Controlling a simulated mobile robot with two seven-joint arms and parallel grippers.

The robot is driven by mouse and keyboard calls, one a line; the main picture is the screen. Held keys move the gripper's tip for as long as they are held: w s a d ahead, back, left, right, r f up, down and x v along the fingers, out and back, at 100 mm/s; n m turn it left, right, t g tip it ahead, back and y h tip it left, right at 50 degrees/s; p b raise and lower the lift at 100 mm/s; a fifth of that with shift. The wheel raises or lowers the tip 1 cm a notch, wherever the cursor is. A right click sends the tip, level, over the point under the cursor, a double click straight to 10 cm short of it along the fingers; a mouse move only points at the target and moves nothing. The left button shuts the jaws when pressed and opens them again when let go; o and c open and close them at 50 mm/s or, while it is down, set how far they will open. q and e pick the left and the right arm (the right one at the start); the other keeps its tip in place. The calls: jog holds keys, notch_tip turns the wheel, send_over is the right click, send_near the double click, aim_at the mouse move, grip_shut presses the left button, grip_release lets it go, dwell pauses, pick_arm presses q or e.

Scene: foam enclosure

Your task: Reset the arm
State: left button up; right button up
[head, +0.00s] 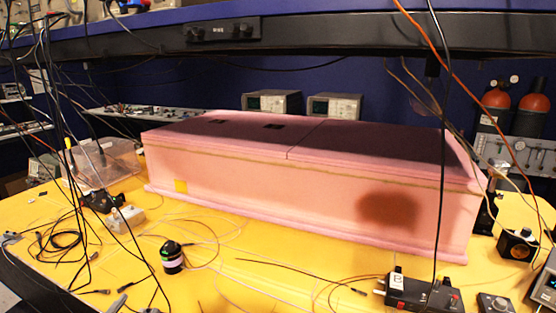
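Neither of my arms nor grippers can be made out in the head view. A long pink foam enclosure (300,190) stands across the middle of the yellow table (215,275). Its lid looks closed, with a seam across the top and two small dark patches on it. A dark round shadow or stain lies on the right part of its front face.
Loose cables and a small black cylinder (172,257) lie in front of the enclosure. A clear plastic box (107,165) stands at left, a black control box (420,293) at front right. Cables hang at both sides. A dark shelf (330,38) runs overhead.

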pick_arm(q)
jog(key=s+d+f+n+g+h, duration=0.1)
jog(key=s+d+f+g+h, duration=0.1)
jog(key=s+d+f+g, duration=0.5)
jog(key=s+d+f+n+g+h, duration=0.1)
jog(key=s+d+f+g, duration=0.15)
jog(key=s+f, duration=0.9)
jog(key=s+f+g+b, duration=0.1)
jog(key=s+f+b, duration=0.1)
jog(key=f, duration=1)
jog(key=s+f+b, duration=0.2)
jog(key=s+f, duration=0.1)
jog(key=f, duration=0.9)
jog(key=s+a+f+g+b, duration=0.1)
jog(key=s+a+f+b, duration=0.2)
jog(key=s+f, duration=1.1)
jog(key=shift+a+f, duration=0.2)
jog(key=shift+f, duration=0.7)
jog(key=shift+s+g, duration=0.1)
jog(key=shift+g, duration=0.15)
